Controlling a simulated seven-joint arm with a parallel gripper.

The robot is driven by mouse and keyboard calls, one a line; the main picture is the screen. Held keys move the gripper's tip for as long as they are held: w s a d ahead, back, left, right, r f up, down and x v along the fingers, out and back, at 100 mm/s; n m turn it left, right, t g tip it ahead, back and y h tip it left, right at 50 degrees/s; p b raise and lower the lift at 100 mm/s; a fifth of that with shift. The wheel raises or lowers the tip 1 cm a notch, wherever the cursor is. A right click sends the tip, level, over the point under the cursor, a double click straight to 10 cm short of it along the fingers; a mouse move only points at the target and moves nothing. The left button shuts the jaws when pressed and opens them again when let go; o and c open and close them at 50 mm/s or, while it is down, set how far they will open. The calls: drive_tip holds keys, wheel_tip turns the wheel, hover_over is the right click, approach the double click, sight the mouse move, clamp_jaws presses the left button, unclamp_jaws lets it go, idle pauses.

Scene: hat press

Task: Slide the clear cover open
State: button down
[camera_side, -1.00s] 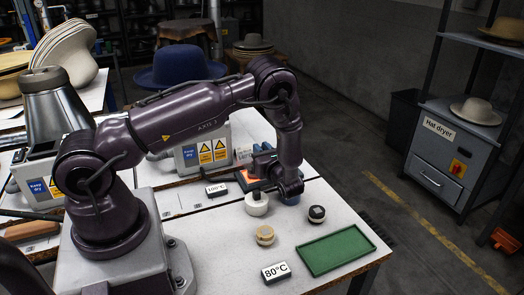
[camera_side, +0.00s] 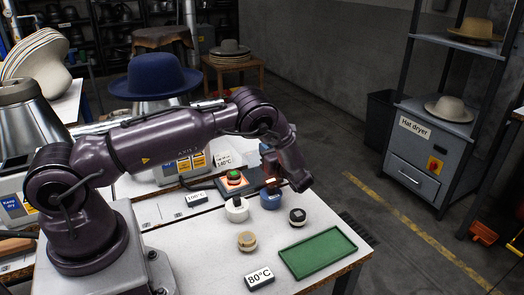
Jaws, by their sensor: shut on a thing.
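The control panel (camera_side: 220,186) is a dark box with an orange-red top on the bench. A green button (camera_side: 234,176) on it shows uncovered. My gripper (camera_side: 270,176) is just right of the button, low beside the panel, and partly hidden by my wrist. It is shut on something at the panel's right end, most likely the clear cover. The cover is see-through and too small to make out, so how far it has slid is hard to tell. A small orange glow shows at the gripper.
A green tray (camera_side: 318,252) lies front right. A blue hat (camera_side: 155,76) sits behind my arm.

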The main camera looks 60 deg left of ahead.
drive_tip(key=c, duration=1.1)
unclamp_jaws()
drive_tip(key=d, duration=1.3)
drive_tip(key=s+d+r+n+g+h, duration=0.1)
drive_tip(key=s+r+n+h, duration=0.4)
drive_tip(key=r, duration=0.4)
drive_tip(key=s+r+n+g+h, duration=0.1)
drive_tip(key=s+r+n+h, duration=0.4)
drive_tip(key=r, duration=0.5)
drive_tip(key=s+d+r+n+t+h, duration=0.2)
drive_tip(key=s+d, duration=0.1)
drive_tip(key=s, duration=0.2)
drive_tip(key=s+d+r+n+t+h, duration=0.2)
drive_tip(key=s+r+n+t+h, duration=0.1)
drive_tip(key=s, duration=0.3)
drive_tip(key=s+d+r+n+t+h, duration=0.2)
drive_tip(key=s+d+n+h, duration=0.1)
drive_tip(key=s, duration=0.2)
drive_tip(key=shift+s+d+r+t, duration=0.25)
drive_tip(key=shift+d+r+t, duration=0.05)
drive_tip(key=shift+r, duration=0.05)
